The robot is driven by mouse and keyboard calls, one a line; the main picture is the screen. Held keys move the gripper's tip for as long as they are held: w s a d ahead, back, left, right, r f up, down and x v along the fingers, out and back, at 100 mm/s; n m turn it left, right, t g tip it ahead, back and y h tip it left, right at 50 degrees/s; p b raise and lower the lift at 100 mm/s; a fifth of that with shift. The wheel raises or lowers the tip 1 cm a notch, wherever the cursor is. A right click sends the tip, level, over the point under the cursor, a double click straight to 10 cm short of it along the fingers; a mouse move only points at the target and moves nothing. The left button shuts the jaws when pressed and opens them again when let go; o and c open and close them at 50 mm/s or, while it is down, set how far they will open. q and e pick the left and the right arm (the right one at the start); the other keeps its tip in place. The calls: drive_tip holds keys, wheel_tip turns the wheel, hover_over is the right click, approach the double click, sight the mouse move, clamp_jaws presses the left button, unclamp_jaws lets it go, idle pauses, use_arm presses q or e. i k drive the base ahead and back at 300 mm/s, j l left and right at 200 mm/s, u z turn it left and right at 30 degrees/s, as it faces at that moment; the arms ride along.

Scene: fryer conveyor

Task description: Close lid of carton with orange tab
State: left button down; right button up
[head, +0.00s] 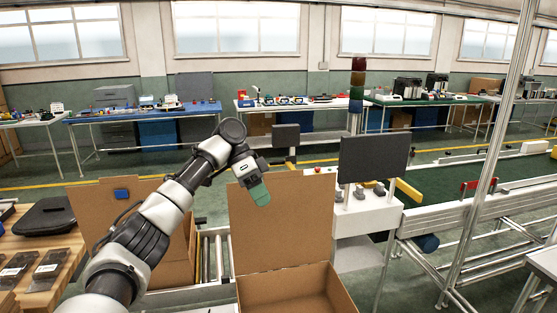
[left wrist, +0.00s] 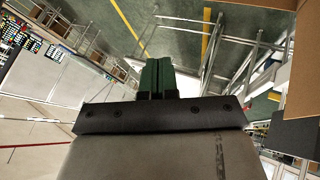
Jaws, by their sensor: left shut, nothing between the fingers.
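An open cardboard carton (head: 285,292) stands at the bottom centre of the head view, its lid (head: 285,225) raised upright at the back. No orange tab shows on the part of this lid that I see. A second open carton (head: 165,270) stands to its left, with a blue tab (head: 121,193) on its raised lid. My left gripper (head: 259,194), with green fingers, is in front of the centre lid's upper left edge in the picture; contact cannot be told. In the left wrist view its fingers (left wrist: 157,76) are together and empty. My right gripper is out of view.
A wooden table (head: 62,285) with a black case (head: 43,216) and dark packs is at left. A monitor (head: 373,158) on a white stand is right behind the centre carton. A green conveyor (head: 450,183) and a metal post (head: 490,165) are at right.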

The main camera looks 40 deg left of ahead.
sight(295, 229)
drive_tip(key=i+j, duration=1)
drive_tip(key=j, duration=0.15)
